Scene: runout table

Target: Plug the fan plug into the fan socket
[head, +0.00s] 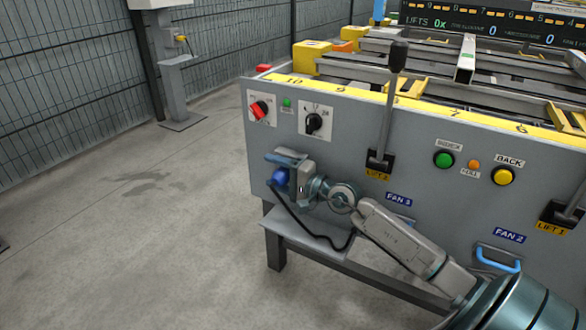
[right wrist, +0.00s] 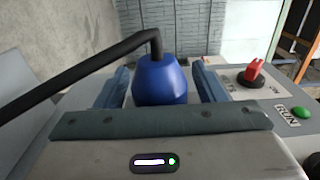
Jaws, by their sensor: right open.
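The blue fan plug (head: 279,177) is at the left part of the grey panel, with a black cable (head: 310,232) hanging in a loop below. My right gripper (head: 284,170) is at the plug. In the right wrist view the plug (right wrist: 161,80) is between the two spread fingers (right wrist: 161,87), with narrow gaps on both sides. The cable leaves its top and runs left. The fan socket cannot be made out behind the plug and gripper, and I cannot tell whether the plug is seated in anything. My left gripper is out of view.
The panel (head: 365,150) carries a red switch (head: 259,110), a black knob (head: 313,122), a lift lever (head: 390,105) and buttons. A low shelf (head: 290,236) lies below the gripper. A blue handle (head: 498,262) sits under the FAN 2 label. The floor at left is clear.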

